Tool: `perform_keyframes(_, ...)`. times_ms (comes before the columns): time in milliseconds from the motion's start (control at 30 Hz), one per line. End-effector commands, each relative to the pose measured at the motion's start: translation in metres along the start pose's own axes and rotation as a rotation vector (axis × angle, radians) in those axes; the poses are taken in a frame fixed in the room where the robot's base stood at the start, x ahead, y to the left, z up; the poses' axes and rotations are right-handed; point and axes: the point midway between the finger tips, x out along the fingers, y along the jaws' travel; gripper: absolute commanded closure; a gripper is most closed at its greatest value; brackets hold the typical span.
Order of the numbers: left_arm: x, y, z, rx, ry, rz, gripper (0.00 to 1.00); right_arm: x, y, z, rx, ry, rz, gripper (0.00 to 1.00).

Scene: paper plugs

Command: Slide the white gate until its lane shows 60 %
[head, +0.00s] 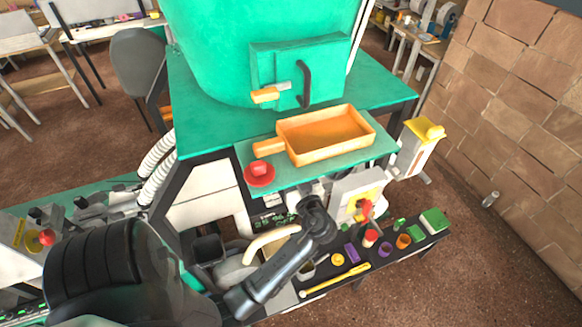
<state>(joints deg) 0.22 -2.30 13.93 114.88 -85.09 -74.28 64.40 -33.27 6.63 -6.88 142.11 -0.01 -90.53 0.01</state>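I cannot surely make out a white gate or a readable percentage mark. A small white piece (283,86) sits at the end of an orange handle (265,96) on the front panel of the teal machine (270,60). Whether it is the gate is too small to tell. Below the panel, an orange tray (325,134) with a handle at its left lies on a teal shelf (380,152). A dark arm link of mine reaches up from the bottom centre and ends below the shelf. No gripper fingers of either hand can be made out.
A red button (260,172) stands at the shelf's left end. A white box with a yellow plate and red knob (362,200) is below it. A low dark bench (400,255) holds several small coloured items and a yellow rod (335,281). A brick wall (530,90) bounds the right.

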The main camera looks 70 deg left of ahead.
Motion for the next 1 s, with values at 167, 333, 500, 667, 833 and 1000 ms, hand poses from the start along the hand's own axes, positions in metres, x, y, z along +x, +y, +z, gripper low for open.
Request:
perform_keyframes(167, -0.0001, 0.0, 0.0002, 0.0, 0.0, 0.0, 0.7, 0.0001, 0.0017, 0.0004, -0.006, -0.001, 0.004, 1.0)
perform_keyframes(333, -0.0002, 0.0, 0.0003, 0.001, 0.0, 0.0, 0.78, 0.0001, 0.0027, 0.0006, -0.009, -0.001, 0.007, 1.0)
perform_keyframes(500, -0.0002, 0.0, 0.0004, 0.001, 0.0, 0.0, 0.78, 0.0001, 0.0026, 0.0006, -0.009, -0.001, 0.007, 1.0)
perform_keyframes(667, 0.0003, 0.0, 0.0006, 0.001, 0.0, 0.0, 0.78, 0.0006, 0.0021, 0.0006, -0.007, -0.001, 0.006, 1.0)
perform_keyframes(833, 0.0026, 0.0, 0.001, 0.001, 0.0, 0.0, 0.78, 0.0022, 0.0011, 0.0009, -0.004, -0.001, 0.003, 1.0)
perform_keyframes(1000, 0.0057, 0.0, 0.0012, 0.001, 0.0, 0.0, 0.78, 0.0042, 0.0, 0.0012, 0.0, 0.0, 0.0, 1.0)
